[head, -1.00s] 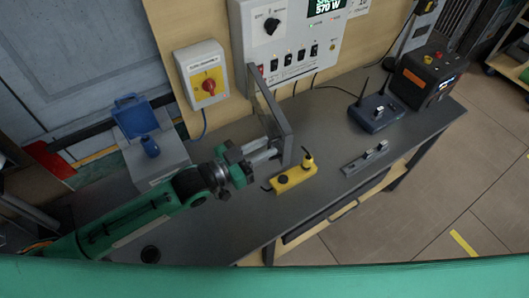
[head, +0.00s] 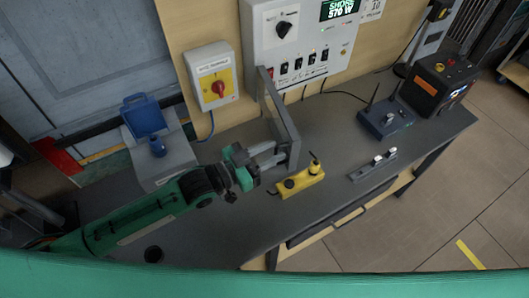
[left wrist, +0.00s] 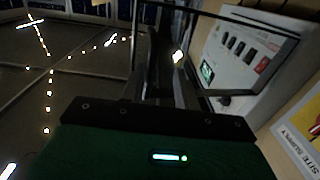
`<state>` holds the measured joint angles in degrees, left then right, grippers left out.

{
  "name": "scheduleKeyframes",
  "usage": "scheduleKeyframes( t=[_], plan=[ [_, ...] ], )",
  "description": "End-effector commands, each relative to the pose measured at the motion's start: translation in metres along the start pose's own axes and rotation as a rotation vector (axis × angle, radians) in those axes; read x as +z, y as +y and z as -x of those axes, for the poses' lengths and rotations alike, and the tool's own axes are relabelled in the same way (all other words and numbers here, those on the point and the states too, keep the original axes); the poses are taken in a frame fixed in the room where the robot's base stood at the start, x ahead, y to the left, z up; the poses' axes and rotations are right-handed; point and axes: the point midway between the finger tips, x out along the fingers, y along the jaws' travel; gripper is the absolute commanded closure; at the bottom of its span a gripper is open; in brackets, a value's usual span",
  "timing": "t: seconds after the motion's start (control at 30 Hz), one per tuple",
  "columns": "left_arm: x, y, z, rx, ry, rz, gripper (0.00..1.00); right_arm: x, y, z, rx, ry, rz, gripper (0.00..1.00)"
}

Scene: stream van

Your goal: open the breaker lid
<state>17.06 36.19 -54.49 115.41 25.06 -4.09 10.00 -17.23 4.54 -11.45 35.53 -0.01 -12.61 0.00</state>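The breaker lid (head: 281,116) is a grey-framed, see-through panel in the head view. It stands swung out from the lower left of the white breaker panel (head: 300,42), leaving the row of breaker switches (head: 298,66) uncovered. My left gripper (head: 284,156) is at the lid's outer, lower end, with its fingers reaching the frame there. Whether they clamp the frame is unclear. The left wrist view shows the dark fingers (left wrist: 165,75) with the panel (left wrist: 245,48) to their right. My right gripper is not in view.
A yellow control box (head: 300,180) sits on the grey bench just right of my gripper. A blue router (head: 386,120) and a black box (head: 436,84) stand farther right. A red-knobbed switch (head: 212,78) is on the wall; a grey box with a blue lid (head: 146,118) is left.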

Motion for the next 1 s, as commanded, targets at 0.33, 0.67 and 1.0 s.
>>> scheduleKeyframes(
  t=[0.33,0.67,1.0],
  plan=[
    [0.004,0.0,0.019,-0.001,-0.003,-0.001,0.7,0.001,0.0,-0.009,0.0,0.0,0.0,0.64],
    [0.005,0.0,0.077,-0.001,-0.004,-0.001,0.7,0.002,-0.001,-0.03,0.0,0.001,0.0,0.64],
    [0.003,0.0,0.126,-0.002,-0.003,-0.001,0.7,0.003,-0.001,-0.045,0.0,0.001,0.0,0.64]
  ],
)
